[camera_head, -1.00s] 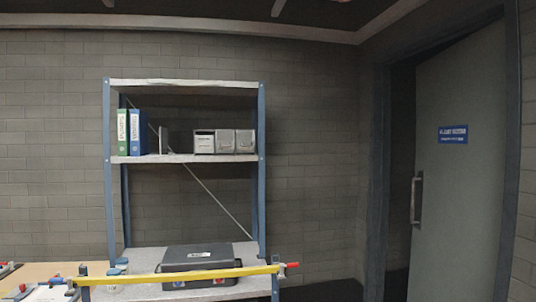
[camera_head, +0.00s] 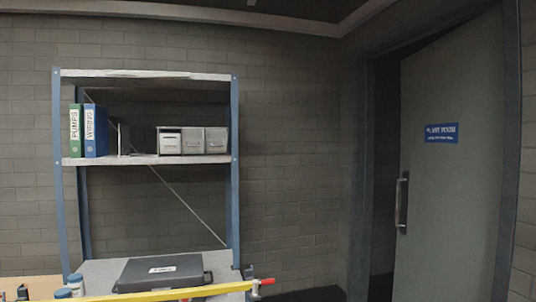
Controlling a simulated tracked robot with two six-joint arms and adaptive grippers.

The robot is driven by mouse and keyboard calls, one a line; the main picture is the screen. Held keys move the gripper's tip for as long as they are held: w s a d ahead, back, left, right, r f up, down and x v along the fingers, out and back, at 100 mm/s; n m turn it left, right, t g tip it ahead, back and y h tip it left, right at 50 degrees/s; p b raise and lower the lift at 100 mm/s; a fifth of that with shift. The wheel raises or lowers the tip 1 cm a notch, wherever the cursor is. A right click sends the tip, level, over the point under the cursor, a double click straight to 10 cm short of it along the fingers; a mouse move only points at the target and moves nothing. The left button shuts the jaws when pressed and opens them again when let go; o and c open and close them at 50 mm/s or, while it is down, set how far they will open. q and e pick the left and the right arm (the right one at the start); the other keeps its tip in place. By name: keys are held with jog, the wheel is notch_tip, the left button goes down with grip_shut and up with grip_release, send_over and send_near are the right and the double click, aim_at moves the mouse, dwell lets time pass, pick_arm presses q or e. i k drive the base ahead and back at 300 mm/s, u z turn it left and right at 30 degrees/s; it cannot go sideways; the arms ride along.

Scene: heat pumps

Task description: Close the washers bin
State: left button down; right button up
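Three small grey bins stand side by side on the middle shelf of a blue-framed rack: a left bin (camera_head: 169,142), a middle bin (camera_head: 192,141) and a right bin (camera_head: 216,140). The left bin's front looks different from the other two, with a dark gap above it, so it appears partly open. The labels are too small to read, so I cannot tell which is the washers bin. Neither of my grippers shows in the view.
Blue (camera_head: 96,131) and green (camera_head: 75,131) binders stand left of the bins. A dark case (camera_head: 160,272) lies on the lower shelf. A yellow bar with a red end (camera_head: 200,291) crosses in front. A grey door (camera_head: 445,190) is at the right.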

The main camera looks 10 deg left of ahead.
aim_at(217, 136)
jog(key=z, duration=0.15)
jog(key=i, duration=1.05)
jog(key=u, duration=0.6)
